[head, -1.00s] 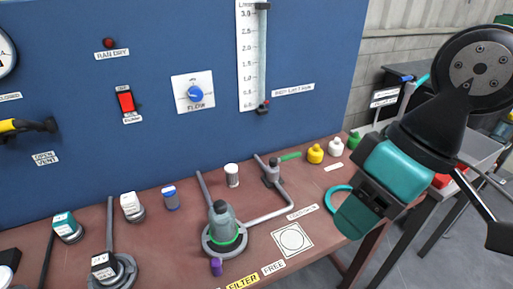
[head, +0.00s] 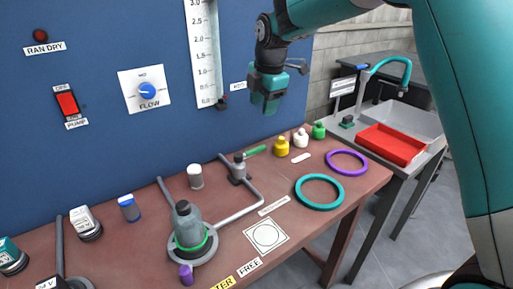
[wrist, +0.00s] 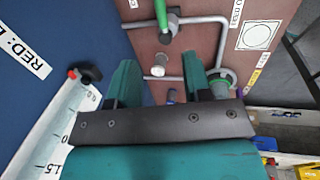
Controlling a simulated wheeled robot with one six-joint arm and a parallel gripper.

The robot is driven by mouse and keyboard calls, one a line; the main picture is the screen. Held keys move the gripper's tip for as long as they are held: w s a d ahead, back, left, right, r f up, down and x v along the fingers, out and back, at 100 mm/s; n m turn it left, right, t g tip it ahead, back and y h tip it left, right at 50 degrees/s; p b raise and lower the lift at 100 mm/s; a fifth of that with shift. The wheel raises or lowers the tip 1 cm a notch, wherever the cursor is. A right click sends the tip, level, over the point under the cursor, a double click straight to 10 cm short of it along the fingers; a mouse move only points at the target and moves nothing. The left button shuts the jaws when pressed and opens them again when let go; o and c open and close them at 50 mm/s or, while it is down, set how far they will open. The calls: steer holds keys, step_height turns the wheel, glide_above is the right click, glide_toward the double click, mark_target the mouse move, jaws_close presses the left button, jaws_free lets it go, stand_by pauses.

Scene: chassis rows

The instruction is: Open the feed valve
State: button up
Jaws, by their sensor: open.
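The valve (head: 239,168) sits in the grey pipe on the brown bench, near the blue panel. Its green lever (head: 255,150) points to the right, roughly across the pipe. In the wrist view the green lever (wrist: 161,14) lies ahead at the top, also across the pipe (wrist: 200,20). I cannot read a label naming this valve. My gripper (head: 268,106) hangs above and slightly right of the lever, apart from it. In the wrist view the gripper fingers (wrist: 160,82) are spread with nothing held between them.
Yellow (head: 281,147), white (head: 300,138) and green (head: 318,130) bottles stand right of the lever. A teal ring (head: 319,191) and a purple ring (head: 347,162) lie on the bench. A clear bottle (head: 188,226) stands on the filter fitting.

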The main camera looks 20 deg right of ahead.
mark_target(256, 148)
steer(key=w+f, duration=0.1)
steer(key=f, duration=0.9)
steer(key=w+a+f+p, duration=0.1)
steer(key=f, duration=0.4)
steer(key=shift+w, duration=0.35)
jaws_close()
